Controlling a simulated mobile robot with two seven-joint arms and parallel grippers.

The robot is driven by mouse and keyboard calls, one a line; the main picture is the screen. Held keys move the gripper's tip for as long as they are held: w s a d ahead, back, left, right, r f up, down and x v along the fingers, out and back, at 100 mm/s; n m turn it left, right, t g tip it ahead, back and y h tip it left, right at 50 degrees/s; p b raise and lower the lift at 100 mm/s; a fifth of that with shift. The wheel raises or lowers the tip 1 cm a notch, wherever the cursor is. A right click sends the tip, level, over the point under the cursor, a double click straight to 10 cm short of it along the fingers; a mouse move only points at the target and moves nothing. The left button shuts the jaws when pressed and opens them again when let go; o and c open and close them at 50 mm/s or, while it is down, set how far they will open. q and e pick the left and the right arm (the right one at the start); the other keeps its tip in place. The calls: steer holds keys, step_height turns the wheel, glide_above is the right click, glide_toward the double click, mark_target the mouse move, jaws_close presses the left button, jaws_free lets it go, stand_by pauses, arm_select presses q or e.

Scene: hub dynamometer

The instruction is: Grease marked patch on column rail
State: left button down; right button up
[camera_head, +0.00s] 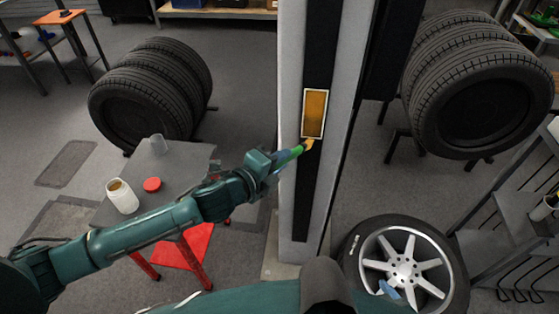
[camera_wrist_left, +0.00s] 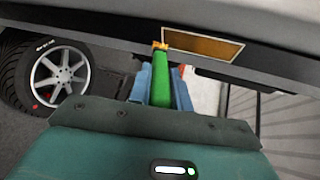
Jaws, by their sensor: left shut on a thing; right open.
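The marked patch (camera_head: 314,113) is an amber rectangle with a pale border on the black rail (camera_head: 319,60) of the grey column (camera_head: 342,70). The patch also shows in the left wrist view (camera_wrist_left: 205,46). My left gripper (camera_head: 281,160) is shut on a green-handled brush (camera_wrist_left: 161,88), just left of and below the patch. The brush's orange tip (camera_head: 308,144) is at the patch's lower edge; I cannot tell whether it touches. Part of my right gripper, a blue fingertip (camera_head: 389,290), shows at the bottom, over the wheel; the rest is hidden.
A grey-topped cart (camera_head: 190,158) at left holds an open white jar (camera_head: 122,198) with amber content, a red lid (camera_head: 152,184) and a clear cup (camera_head: 158,145). Tyre stacks (camera_head: 155,90) flank the column. A spoked wheel (camera_head: 403,265) stands at lower right.

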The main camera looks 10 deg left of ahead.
arm_select(q)
steer(key=shift+w, duration=0.75)
stand_by(0.3)
step_height(320, 180, up, 4)
steer(key=p, duration=0.3)
steer(key=shift+f+p, duration=0.1)
steer(key=shift+p, duration=0.3)
step_height(320, 180, down, 4)
steer(key=b, duration=0.4)
stand_by(1.1)
